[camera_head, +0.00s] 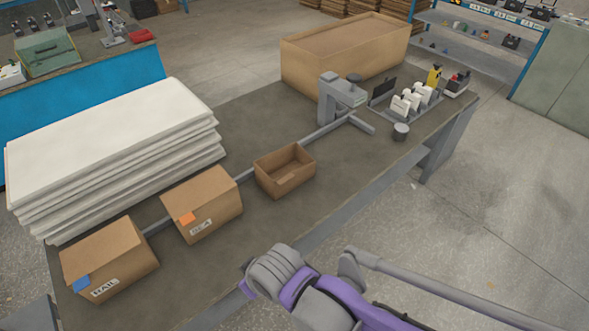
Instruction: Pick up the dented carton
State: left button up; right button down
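Three small brown cartons stand in a row on the workbench (230,225). The right one is an open-topped carton (268,177) that looks empty. I cannot make out a clear dent on any of them. One of my purple and grey arms crosses the lower right, in front of the bench edge. No gripper fingers can be made out.
A stack of white sheets (100,160) lies behind the left and middle cartons. A large box (320,65) stands at the back. A grey post device (335,100), a rack of small items (410,105) and a grey cup (401,132) are at the bench's far right.

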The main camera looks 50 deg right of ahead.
aim_at(278, 173)
jog(key=z, duration=1.5)
jog(key=i+z, duration=0.15)
jog(key=i+l+u, duration=0.1)
jog(key=i+l, duration=0.15)
jog(key=i, duration=0.15)
jog(key=i+l+u, duration=0.1)
jog(key=i+l, duration=0.15)
jog(key=i, duration=0.2)
